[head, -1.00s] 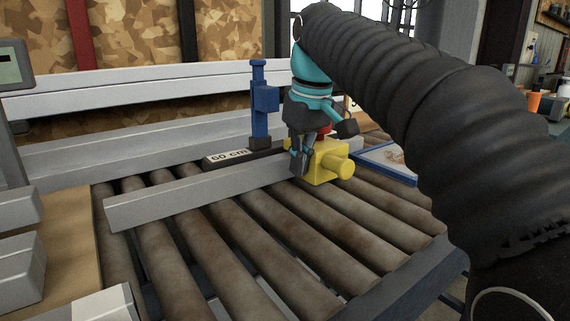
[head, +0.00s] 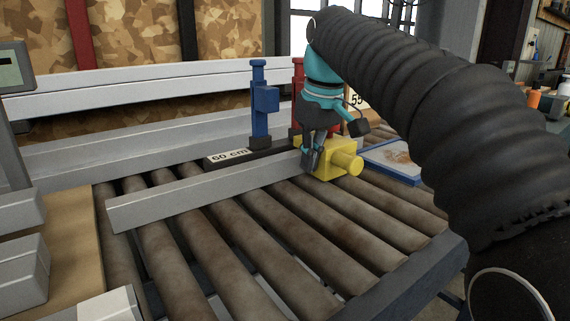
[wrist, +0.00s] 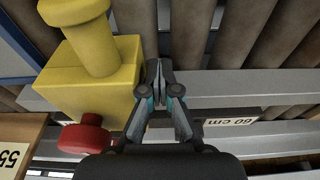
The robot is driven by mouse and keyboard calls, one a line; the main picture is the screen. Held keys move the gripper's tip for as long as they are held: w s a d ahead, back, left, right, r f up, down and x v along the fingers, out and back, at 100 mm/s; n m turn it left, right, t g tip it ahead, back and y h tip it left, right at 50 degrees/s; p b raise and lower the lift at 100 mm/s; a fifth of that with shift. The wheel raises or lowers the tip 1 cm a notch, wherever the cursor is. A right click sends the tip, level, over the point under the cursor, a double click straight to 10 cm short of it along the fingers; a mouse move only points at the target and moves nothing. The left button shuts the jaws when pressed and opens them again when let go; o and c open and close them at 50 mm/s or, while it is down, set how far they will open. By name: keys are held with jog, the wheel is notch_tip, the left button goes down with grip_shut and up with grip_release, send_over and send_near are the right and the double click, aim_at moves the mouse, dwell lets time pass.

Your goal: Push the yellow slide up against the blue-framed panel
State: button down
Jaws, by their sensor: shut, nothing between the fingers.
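The yellow slide (head: 325,160) is a block with a round knob, at the far right end of a grey bar over the rollers. It fills the left of the wrist view (wrist: 95,85). My gripper (head: 313,168) is shut and empty, fingers down, at the slide's left side in the head view. In the wrist view its fingertips (wrist: 154,67) are right beside the slide, touching or nearly so. The blue-framed panel (head: 400,177) lies just right of the slide; part of its blue frame (wrist: 12,78) shows in the wrist view. I cannot tell whether slide and panel touch.
A blue post (head: 259,105) stands behind the bar by a "60 cm" label (head: 229,156). A red post (head: 298,90) and a "55" sign (head: 357,100) are partly hidden behind my gripper. The rollers (head: 235,235) in front are clear.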

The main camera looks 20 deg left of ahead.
aim_at(324, 146)
jog(key=shift+w+d+p, duration=0.55)
jog(key=shift+w+d, duration=0.2)
jog(key=shift+w, duration=0.2)
jog(key=shift+w+d+p, duration=0.55)
jog(key=shift+w+d, duration=0.2)
jog(key=shift+w, duration=0.15)
jog(key=shift+s+a, duration=0.1)
jog(key=shift+s, duration=0.05)
jog(key=shift+s+a, duration=0.4)
jog(key=shift+s, duration=0.1)
jog(key=shift+w+a+p+v, duration=0.1)
jog(key=shift+p+v, duration=0.35)
jog(key=shift+v, duration=0.35)
jog(key=shift+w+a+p+v, duration=0.15)
jog(key=shift+p+v, duration=0.3)
jog(key=shift+v, duration=0.3)
jog(key=shift+w+a+v, duration=0.15)
jog(key=shift+v, duration=0.8)
jog(key=shift+w+a+v, duration=0.1)
jog(key=shift+a+v, duration=0.05)
jog(key=shift+v, duration=0.85)
jog(key=shift+w+a+v, duration=0.15)
jog(key=shift+v, duration=0.8)
jog(key=shift+r, duration=0.15)
